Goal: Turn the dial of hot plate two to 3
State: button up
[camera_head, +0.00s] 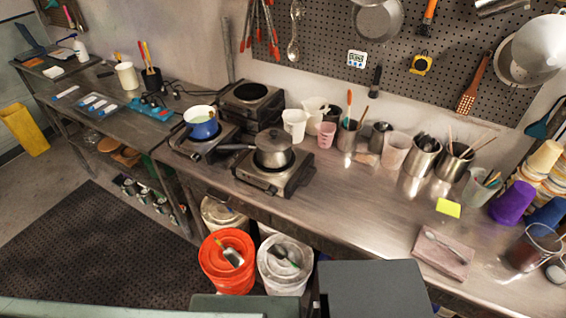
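Three hot plates stand on the steel counter, and I cannot tell which is hot plate two. The front hot plate (296,180) carries a lidded steel saucepan (273,150). A small dark dial (271,189) seems to sit on its front face; its setting is too small to read. The left hot plate (181,142) carries a blue pot (204,128) with a pale inside. Its dial is too small to make out. The rear hot plate (262,117) has a bare dark burner; its front is partly hidden. My gripper is not in view.
Below the counter edge stand an orange bucket (213,265) and a white bucket (285,278), each holding a scoop. Pitchers and cups (294,124) stand right of the hot plates. The dark floor mat (90,250) looks clear.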

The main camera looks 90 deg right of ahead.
aim_at(271, 190)
jog(key=z, duration=2.75)
jog(key=k, duration=0.8)
jog(key=z, duration=0.2)
